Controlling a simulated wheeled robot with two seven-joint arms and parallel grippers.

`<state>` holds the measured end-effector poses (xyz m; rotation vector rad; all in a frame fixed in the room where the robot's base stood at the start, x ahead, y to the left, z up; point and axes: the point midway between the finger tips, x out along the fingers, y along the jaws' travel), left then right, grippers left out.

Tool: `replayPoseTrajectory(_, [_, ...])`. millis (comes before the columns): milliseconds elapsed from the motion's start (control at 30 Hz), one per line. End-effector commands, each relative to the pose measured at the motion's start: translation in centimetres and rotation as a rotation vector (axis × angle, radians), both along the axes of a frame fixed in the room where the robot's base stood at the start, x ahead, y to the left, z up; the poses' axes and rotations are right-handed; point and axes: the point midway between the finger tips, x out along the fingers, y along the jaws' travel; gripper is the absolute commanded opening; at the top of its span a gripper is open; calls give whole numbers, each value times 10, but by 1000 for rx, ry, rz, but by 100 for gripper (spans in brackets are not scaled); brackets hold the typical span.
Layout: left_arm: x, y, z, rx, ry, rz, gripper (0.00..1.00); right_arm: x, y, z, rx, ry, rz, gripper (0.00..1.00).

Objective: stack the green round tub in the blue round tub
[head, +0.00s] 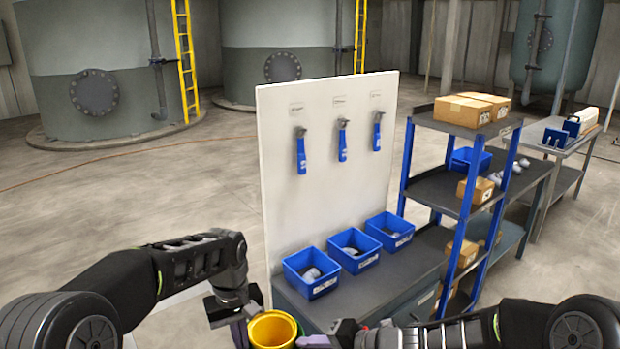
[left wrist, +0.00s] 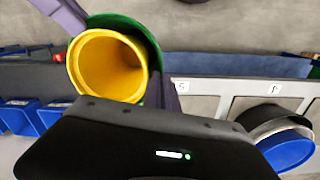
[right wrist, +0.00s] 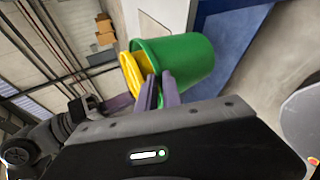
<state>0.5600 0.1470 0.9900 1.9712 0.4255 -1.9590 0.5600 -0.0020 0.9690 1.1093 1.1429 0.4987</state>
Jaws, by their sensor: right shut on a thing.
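The green round tub (right wrist: 185,58) is held in the air, tilted in the right wrist view. A yellow tub (left wrist: 108,65) is nested in it, and its open mouth shows in the head view (head: 272,328). My right gripper (right wrist: 160,90) is shut on the green tub's rim. My left gripper (left wrist: 164,95) is at the rim on the other side, its fingers slightly apart around the wall. The blue round tub (left wrist: 290,152) shows at the right of the left wrist view, with a dark round thing at its top. I do not see it in the head view.
A bench (head: 385,287) carries several blue bins (head: 312,273) below a white tool board (head: 330,180). A shelf rack (head: 455,160) with cardboard boxes stands to its right. Pale panels with number labels (left wrist: 275,88) lie beside the blue tub. Open floor lies left of the board.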

Motion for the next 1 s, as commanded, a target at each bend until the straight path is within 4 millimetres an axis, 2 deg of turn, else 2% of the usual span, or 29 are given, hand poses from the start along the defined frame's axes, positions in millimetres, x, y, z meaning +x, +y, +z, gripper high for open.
replayPoseTrajectory(33, [-1, -4, -4, -5, 2, -5, 0, 0, 3, -2, 5, -3, 4, 0])
replayPoseTrajectory(633, [-5, -4, -7, -5, 2, -6, 0, -5, 3, -5, 7, -1, 4, 0])
replayPoseTrajectory(767, [-13, -4, -13, -5, 2, -6, 0, -12, 3, -11, 8, 0, 5, 0])
replayPoseTrajectory(1000, [-39, -4, -32, -5, 4, -6, 0, -38, 3, -31, 8, 3, 5, 0])
